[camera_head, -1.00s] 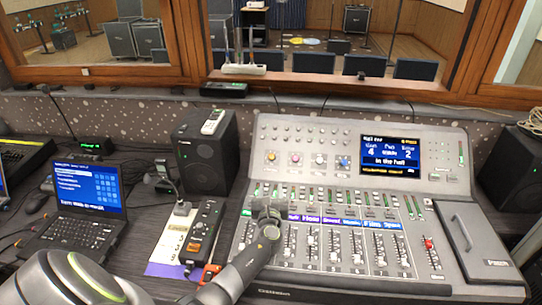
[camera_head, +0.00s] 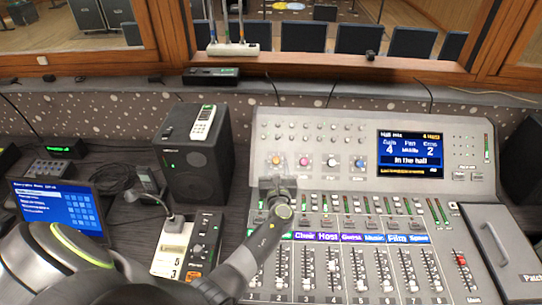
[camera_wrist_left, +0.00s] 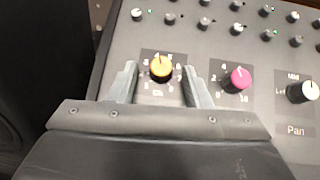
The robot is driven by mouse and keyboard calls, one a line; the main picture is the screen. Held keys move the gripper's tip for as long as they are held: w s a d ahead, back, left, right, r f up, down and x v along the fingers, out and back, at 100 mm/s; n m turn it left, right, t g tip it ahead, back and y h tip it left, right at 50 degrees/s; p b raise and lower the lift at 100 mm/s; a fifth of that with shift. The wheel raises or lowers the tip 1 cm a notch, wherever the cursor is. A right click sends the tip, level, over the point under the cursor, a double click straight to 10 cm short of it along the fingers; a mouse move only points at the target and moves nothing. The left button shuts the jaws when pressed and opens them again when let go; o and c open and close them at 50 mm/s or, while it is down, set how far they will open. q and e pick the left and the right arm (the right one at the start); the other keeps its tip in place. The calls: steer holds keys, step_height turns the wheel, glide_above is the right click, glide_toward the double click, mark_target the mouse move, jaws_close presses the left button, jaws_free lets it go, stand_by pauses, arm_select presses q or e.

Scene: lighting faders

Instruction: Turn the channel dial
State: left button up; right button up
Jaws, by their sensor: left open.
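An orange dial (camera_head: 277,160) is at the left end of a row of dials on the upper mixing console. In the left wrist view the orange dial (camera_wrist_left: 161,67) sits on a dark numbered plate; the lettering under it is too small to read surely. My left gripper (camera_head: 276,182) is open just in front of this dial. In the wrist view its fingers stand apart on either side of the dial, with gaps between. A pink dial (camera_wrist_left: 237,79) and a white dial (camera_wrist_left: 302,91) are to its right. My right gripper is not in view.
The console (camera_head: 440,200) has a lit screen (camera_head: 409,154), a blue dial (camera_head: 360,162) and rows of faders below. A black speaker (camera_head: 192,160), a desk microphone (camera_head: 173,222) and a laptop (camera_head: 58,208) stand to the left. A window ledge runs behind.

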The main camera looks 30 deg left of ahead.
arm_select(q)
steer(key=shift+w+a+r, duration=0.1)
steer(key=shift+w, duration=0.15)
steer(key=shift+r, duration=0.1)
jaws_close()
